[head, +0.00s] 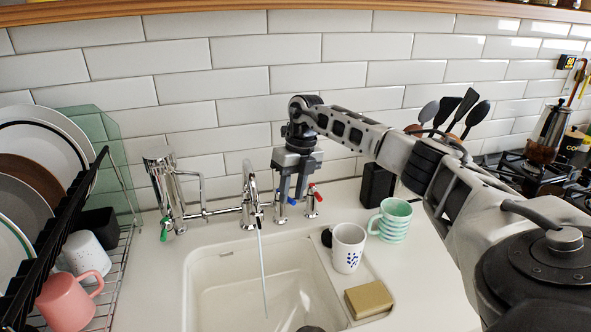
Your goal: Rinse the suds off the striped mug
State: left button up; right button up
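The striped mug (395,221), mint green and white, stands upright on the counter right of the sink, handle to the left. I cannot make out suds on it. A thin water stream (263,268) runs from the curved spout (251,181) into the white sink (222,286). My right gripper (291,202) points down behind the sink, fingers apart, at the blue-marked tap handle (291,201). I cannot tell whether it touches the handle. The red-marked tap handle (317,193) is just to its right. My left gripper is not in view.
A white mug with blue dots (348,249) and a tan sponge (369,299) are on the sink's right ledge. A dish rack (125,250) with plates and a pink mug (68,300) fills the left. A black block (377,184) stands behind the striped mug.

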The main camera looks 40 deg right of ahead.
jog(key=d+r, duration=0.3)
jog(key=r, duration=1.2)
jog(key=shift+s+r, duration=0.15)
jog(key=shift+s, duration=0.1)
jog(key=shift+s, duration=0.1)
